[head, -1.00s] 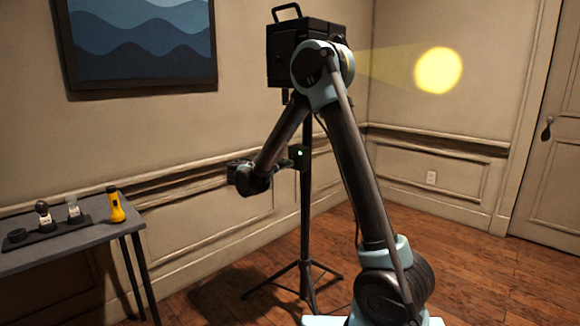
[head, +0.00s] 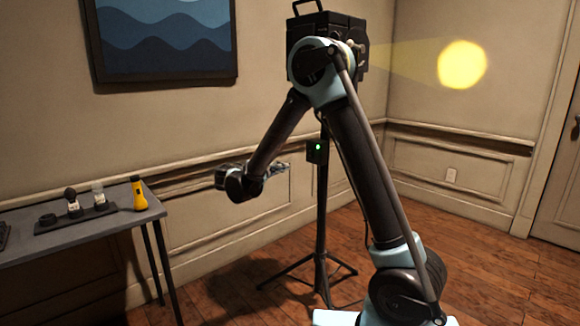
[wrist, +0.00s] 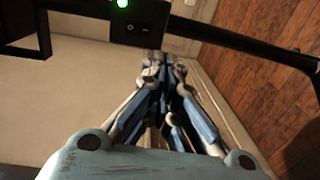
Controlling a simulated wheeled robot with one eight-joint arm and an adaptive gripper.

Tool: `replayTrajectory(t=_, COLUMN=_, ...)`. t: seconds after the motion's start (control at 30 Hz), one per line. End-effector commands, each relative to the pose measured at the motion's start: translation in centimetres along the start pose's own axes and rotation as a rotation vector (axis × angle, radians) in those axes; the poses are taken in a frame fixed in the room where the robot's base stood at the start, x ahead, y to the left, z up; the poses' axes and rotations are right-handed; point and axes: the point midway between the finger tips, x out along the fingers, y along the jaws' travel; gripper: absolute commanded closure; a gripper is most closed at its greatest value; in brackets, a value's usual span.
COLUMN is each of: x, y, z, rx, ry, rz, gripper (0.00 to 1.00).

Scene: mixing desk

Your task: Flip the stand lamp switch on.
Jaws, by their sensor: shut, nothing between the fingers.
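The stand lamp (head: 300,45) is a black box on a dark tripod pole, partly hidden behind my arm in the head view. A yellow beam leaves it and makes a bright round spot (head: 462,65) on the wall. The small dark switch box (head: 317,152) on the pole shows a lit green light. In the wrist view the switch box (wrist: 143,28) is at the top, with its green light cut by the frame edge and small markings below. My gripper (head: 284,168) is shut and empty, left of the switch box with a gap. Its fingers (wrist: 158,62) point toward the box.
A grey table (head: 110,222) stands at the left with a yellow flashlight (head: 138,194) and a dark tray (head: 75,220) of small items. The tripod legs spread on the wooden floor. A panelled wall is behind, and a door (head: 562,165) is at the right.

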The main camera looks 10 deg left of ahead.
Motion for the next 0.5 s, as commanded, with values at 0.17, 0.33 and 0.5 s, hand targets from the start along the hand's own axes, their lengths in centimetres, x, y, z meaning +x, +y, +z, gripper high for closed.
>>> replayTrajectory(t=0.17, x=-1.3, y=-0.3, z=0.0, rx=0.0, ry=0.0, rz=0.0, gripper=1.0)
replayTrajectory(t=0.33, x=-1.6, y=-0.3, z=0.0, rx=0.0, ry=0.0, rz=0.0, gripper=1.0)
replayTrajectory(t=0.5, x=-1.6, y=-0.3, z=0.0, rx=0.0, ry=0.0, rz=0.0, gripper=1.0)
